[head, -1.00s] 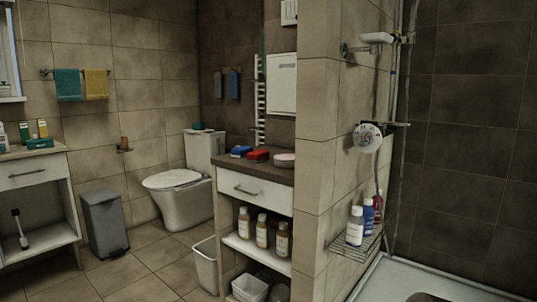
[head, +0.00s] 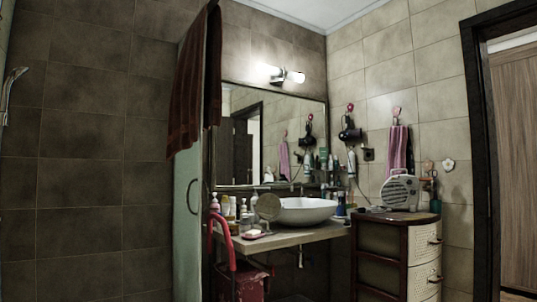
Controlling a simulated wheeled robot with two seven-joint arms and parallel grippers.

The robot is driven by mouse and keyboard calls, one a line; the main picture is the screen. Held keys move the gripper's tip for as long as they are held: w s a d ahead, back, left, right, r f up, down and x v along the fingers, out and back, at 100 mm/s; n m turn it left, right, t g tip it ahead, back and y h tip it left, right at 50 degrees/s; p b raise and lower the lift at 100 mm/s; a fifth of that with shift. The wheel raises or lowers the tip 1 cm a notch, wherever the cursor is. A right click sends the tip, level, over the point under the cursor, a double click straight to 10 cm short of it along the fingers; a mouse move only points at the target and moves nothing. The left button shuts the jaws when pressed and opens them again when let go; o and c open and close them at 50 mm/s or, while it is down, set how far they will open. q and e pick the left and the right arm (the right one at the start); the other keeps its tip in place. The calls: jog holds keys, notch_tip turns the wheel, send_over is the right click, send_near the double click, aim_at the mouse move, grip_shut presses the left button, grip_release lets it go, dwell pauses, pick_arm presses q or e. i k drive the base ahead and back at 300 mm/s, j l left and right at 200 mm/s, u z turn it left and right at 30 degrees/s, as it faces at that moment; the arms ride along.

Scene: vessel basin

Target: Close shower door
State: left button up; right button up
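The shower door (head: 187,225) is a frosted glass panel at the left of centre in the head view. It is seen at a steep angle and has a dark curved handle (head: 192,196). A dark brown towel (head: 193,90) hangs over its top and covers its upper part. How far open the door stands is hard to tell from this angle. The tiled shower area (head: 85,170) is to its left. Neither of my grippers is in view.
A red chair or step stool (head: 225,238) stands close to the right of the door, before the counter (head: 285,238) with its white basin (head: 303,211). A drawer cabinet (head: 395,250) stands further right. A doorway (head: 512,170) is at the right edge.

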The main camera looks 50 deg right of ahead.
aim_at(189, 166)
jog(key=z, duration=1.35)
jog(key=i+l, duration=0.35)
jog(key=l, duration=0.15)
